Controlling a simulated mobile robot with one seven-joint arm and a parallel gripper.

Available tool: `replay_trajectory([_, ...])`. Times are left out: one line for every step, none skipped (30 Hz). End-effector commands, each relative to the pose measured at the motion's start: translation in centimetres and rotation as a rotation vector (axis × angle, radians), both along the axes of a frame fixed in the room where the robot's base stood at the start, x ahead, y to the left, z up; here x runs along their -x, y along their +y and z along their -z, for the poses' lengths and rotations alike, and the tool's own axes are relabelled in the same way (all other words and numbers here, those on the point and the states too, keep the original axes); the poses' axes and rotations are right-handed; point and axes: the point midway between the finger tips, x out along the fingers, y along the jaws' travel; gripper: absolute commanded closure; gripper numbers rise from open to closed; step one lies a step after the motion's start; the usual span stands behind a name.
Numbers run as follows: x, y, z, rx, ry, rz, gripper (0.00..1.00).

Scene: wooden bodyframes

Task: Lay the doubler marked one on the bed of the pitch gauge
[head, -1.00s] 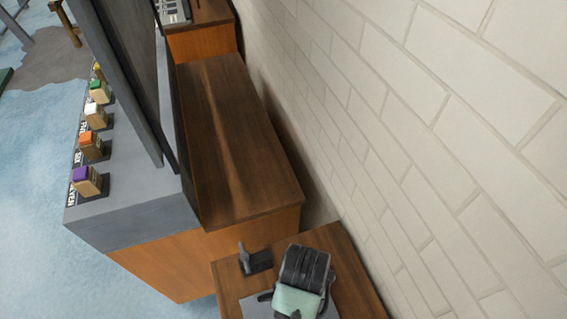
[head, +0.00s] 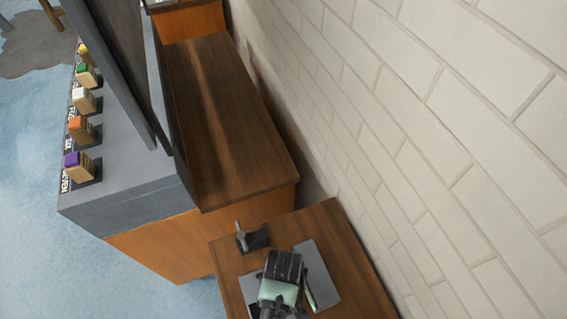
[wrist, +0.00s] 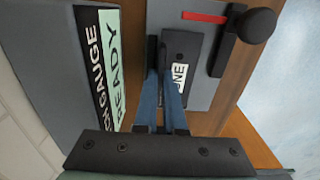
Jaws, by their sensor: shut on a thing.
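I cannot tell whether the doubler touches the bed. A plate (wrist: 118,55) beside it reads "CH GAUGE" and "READY". In the head view my gripper hides most of the bed and the doubler.
The gauge stands on a small wooden table (head: 230,272) against a pale brick wall (head: 440,120). A grey plate (head: 322,285) lies right of my gripper. A longer, bare wooden bench (head: 220,110) stands beyond. At left, a grey counter (head: 130,185) holds several coloured-top blocks (head: 80,165).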

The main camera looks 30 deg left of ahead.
Motion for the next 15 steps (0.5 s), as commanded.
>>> replay_trajectory([-0.1,0.0,-0.1,0.0,-0.001,0.0,1.0])
replay_trajectory([-0.1,0.0,-0.1,0.0,-0.001,0.0,1.0])
replay_trajectory([-0.1,0.0,-0.1,0.0,-0.001,0.0,1.0])
replay_trajectory([0.0,0.0,0.0,0.0,-0.001,0.0,1.0])
replay_trajectory([0.0,0.0,0.1,-0.001,-0.001,0.0,1.0])
replay_trajectory([-0.1,0.0,0.3,-0.001,-0.001,0.0,1.0])
replay_trajectory([-0.1,0.0,0.3,-0.001,-0.001,0.0,1.0])
replay_trajectory([-0.1,0.0,0.4,0.0,-0.001,0.0,1.0])
replay_trajectory([-0.1,0.0,0.6,0.0,-0.001,0.0,1.0])
replay_trajectory([-0.1,0.0,0.6,-0.001,-0.001,0.0,1.0])
replay_trajectory([-0.1,0.0,0.7,-0.001,-0.001,0.0,1.0])
replay_trajectory([-0.1,0.0,0.8,-0.001,-0.001,0.0,1.0])
replay_trajectory([0.0,0.0,0.9,0.0,0.0,0.0,1.0])
replay_trajectory([0.0,0.0,1.0,0.0,0.0,0.0,1.0])
replay_trajectory([0.0,0.0,1.1,0.0,0.0,0.0,1.0])
